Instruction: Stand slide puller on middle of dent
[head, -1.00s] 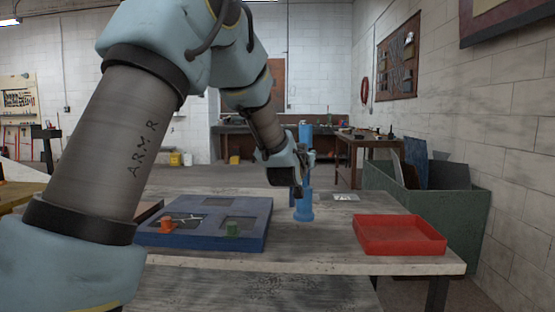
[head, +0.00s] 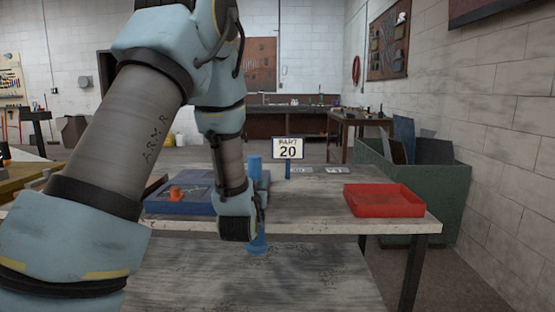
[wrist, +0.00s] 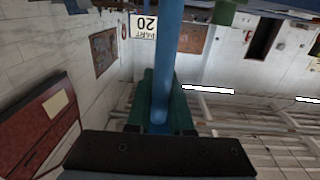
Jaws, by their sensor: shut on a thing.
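My gripper (head: 258,203) is shut on the slide puller, a tall blue shaft (head: 255,168) with a wider blue foot (head: 257,243). The puller is upright, and its foot shows in front of the table's near edge. In the wrist view the blue shaft (wrist: 168,60) runs between the green fingers (wrist: 165,108). I cannot make out a dent.
A sign reading PART 20 (head: 288,150) stands at the table's back. A red tray (head: 384,200) lies at the right. The tabletop (head: 310,205) between the puller and the tray is clear. A green bin (head: 435,190) with sheets stands behind right.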

